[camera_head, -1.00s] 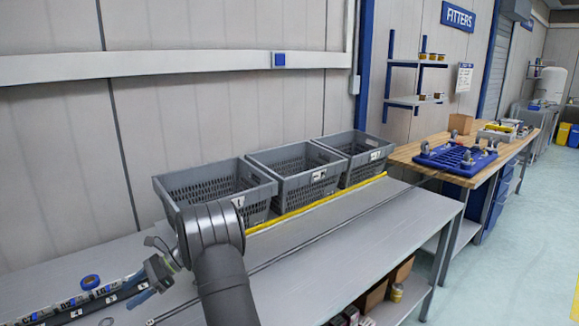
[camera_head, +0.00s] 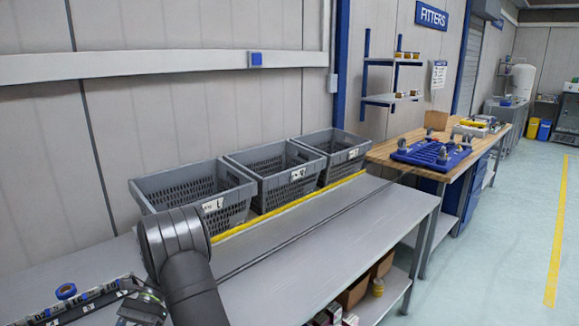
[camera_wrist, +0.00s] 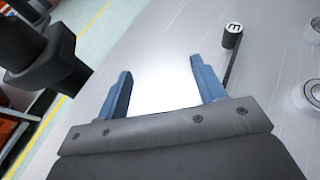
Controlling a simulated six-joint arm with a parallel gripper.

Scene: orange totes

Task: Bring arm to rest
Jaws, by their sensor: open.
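My gripper (camera_wrist: 160,82) is open in the wrist view. Its two blue fingers stand apart with only the bright grey bench surface (camera_wrist: 165,45) between them. In the head view my dark arm reaches over the grey bench (camera_head: 310,215) at the lower left. The gripper end is mostly hidden there behind the arm and near the frame's bottom edge.
Three grey crates stand along the bench's back: left (camera_head: 195,190), middle (camera_head: 275,170) and right (camera_head: 335,150). A yellow strip (camera_head: 290,206) runs before them. The bench's middle is clear. A wooden workbench (camera_head: 385,150) stands beyond.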

